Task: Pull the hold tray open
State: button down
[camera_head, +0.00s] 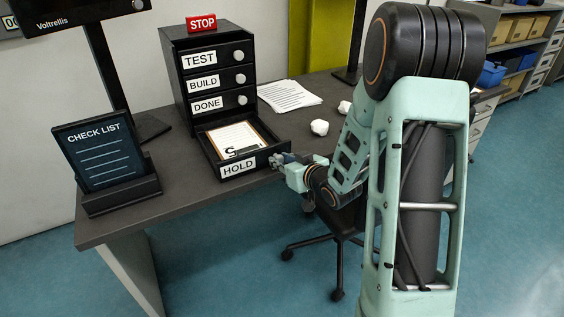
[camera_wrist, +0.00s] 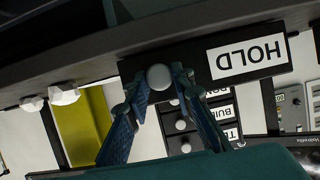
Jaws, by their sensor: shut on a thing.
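The hold tray (camera_head: 237,168) is the lowest drawer of a black drawer unit (camera_head: 209,68) on the desk. It sticks out toward the front, and papers with a dark clip show inside. Its HOLD label (camera_head: 239,168) faces forward and shows upside down in the wrist view (camera_wrist: 248,55). My gripper (camera_head: 279,160) is at the right end of the tray's front. In the wrist view my gripper's blue fingers (camera_wrist: 157,85) are shut on the tray's round pale knob (camera_wrist: 158,76).
Closed TEST, BUILD and DONE drawers (camera_head: 205,81) sit above, with a red STOP sign (camera_head: 201,23) on top. A CHECK LIST stand (camera_head: 103,156) is left on the desk. Paper sheets (camera_head: 289,96) and crumpled paper (camera_head: 319,127) lie right. An office chair (camera_head: 334,222) stands below my arm.

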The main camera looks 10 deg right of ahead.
jog(key=shift+s+f, duration=0.15)
jog(key=c, duration=1.7)
grip_release()
jog(key=shift+s, duration=0.1)
jog(key=shift+d+r, duration=0.1)
jog(key=shift+r, duration=0.1)
jog(key=v, duration=0.7)
jog(key=shift+s+r, duration=0.1)
jog(key=shift+s, duration=0.1)
